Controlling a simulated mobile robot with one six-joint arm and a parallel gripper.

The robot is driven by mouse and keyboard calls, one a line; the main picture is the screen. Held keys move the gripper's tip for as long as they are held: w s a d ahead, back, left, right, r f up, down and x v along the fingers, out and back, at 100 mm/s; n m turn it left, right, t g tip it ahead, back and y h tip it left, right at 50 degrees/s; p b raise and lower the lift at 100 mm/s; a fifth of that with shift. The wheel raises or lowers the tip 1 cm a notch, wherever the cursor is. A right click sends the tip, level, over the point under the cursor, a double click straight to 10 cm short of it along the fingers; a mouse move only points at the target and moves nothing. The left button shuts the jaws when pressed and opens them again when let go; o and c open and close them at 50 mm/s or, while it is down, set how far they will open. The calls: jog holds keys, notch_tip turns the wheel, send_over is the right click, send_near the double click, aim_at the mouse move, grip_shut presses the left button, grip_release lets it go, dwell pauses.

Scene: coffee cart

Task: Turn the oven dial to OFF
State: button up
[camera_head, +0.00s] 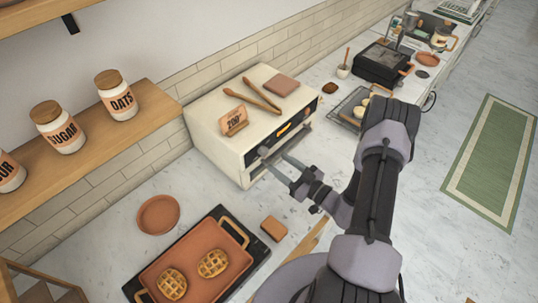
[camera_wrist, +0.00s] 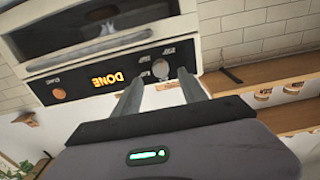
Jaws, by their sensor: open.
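The cream oven (camera_head: 236,107) stands on the counter against the tiled wall, its black control panel facing my arm. In the wrist view the panel is upside down, with a lit DONE display (camera_wrist: 107,78) and a round grey dial (camera_wrist: 160,69) to its right. The dial's pointer and the small labels around it are too blurred to read. My gripper (camera_head: 276,162) is at the near end of the panel. In the wrist view my gripper (camera_wrist: 160,80) is open, one finger on each side of the dial. I cannot tell whether the fingers touch it.
A sign (camera_head: 234,121), tongs (camera_head: 261,95) and a brown square block (camera_head: 281,85) lie on the oven top. An orange round knob (camera_wrist: 59,94) is at the panel's other end. A waffle tray (camera_head: 200,288) and a wire rack (camera_head: 352,104) flank the oven.

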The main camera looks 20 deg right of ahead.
aim_at(266, 154)
jog(key=x, duration=0.5)
jog(key=shift+w+a, duration=0.1)
jog(key=shift+w, duration=0.1)
grip_shut()
